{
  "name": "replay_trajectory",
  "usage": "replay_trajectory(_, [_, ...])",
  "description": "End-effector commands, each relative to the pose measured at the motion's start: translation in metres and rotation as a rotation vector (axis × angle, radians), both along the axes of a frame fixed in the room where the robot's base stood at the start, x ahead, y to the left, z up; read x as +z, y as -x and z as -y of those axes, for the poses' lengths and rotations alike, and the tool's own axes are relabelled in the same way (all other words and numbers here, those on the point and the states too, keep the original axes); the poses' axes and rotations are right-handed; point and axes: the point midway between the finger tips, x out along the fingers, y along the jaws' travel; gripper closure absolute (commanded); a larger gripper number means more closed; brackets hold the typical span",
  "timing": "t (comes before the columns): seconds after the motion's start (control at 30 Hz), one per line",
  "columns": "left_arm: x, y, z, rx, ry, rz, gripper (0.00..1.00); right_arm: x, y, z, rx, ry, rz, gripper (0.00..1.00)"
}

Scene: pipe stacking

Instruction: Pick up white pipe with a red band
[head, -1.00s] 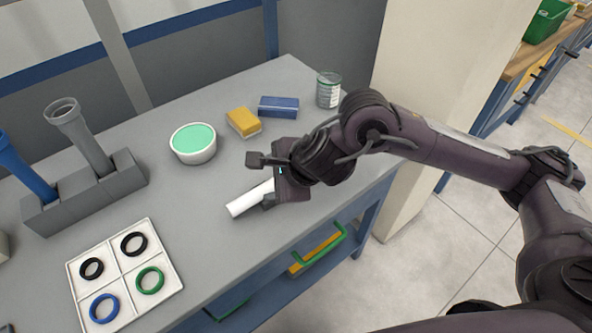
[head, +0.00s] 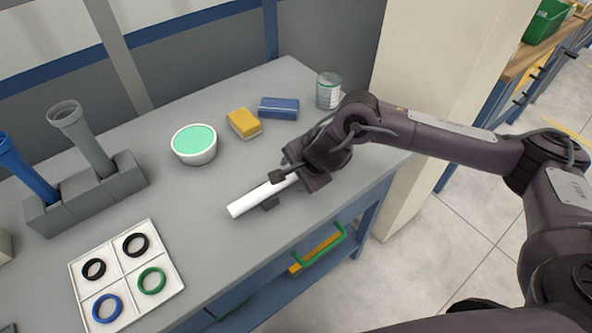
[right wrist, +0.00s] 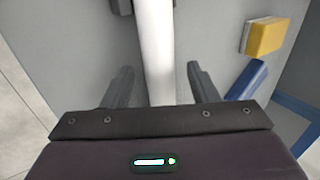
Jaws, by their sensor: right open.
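A white pipe (head: 250,200) lies on the grey table near its front edge, pointing toward the lower left in the head view. Its upper right end is hidden by my right gripper (head: 274,190). No red band shows on the visible part. In the right wrist view the white pipe (right wrist: 157,50) runs between the two spread fingers of the right gripper (right wrist: 160,72), with a gap on each side. The right gripper is open and holds nothing. Small dark blocks (right wrist: 122,6) flank the pipe farther up that view. My left gripper is out of view.
A grey holder (head: 85,196) with blue and grey pipes and a white ring tray (head: 126,269) are left. A pillar (head: 420,70) stands right.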

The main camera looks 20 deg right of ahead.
Motion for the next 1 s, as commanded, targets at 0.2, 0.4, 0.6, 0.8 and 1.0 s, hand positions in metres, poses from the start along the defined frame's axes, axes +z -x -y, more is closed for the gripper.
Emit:
replay_trajectory(0.2, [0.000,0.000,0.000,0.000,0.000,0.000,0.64,0.000,0.000,0.000,0.000,0.000,0.000,0.50])
replay_trajectory(0.4, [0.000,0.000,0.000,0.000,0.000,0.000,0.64,0.000,0.000,0.000,0.000,0.000,0.001,0.77])
replay_trajectory(0.6, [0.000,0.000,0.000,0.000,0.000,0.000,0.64,0.000,0.000,0.000,0.000,0.000,0.001,0.96])
replay_trajectory(0.8, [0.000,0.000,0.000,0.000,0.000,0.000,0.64,0.001,0.000,0.000,0.000,0.000,0.001,0.96])
replay_trajectory(1.0, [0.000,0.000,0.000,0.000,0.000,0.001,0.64,0.014,-0.001,-0.001,0.002,-0.003,0.003,0.97])
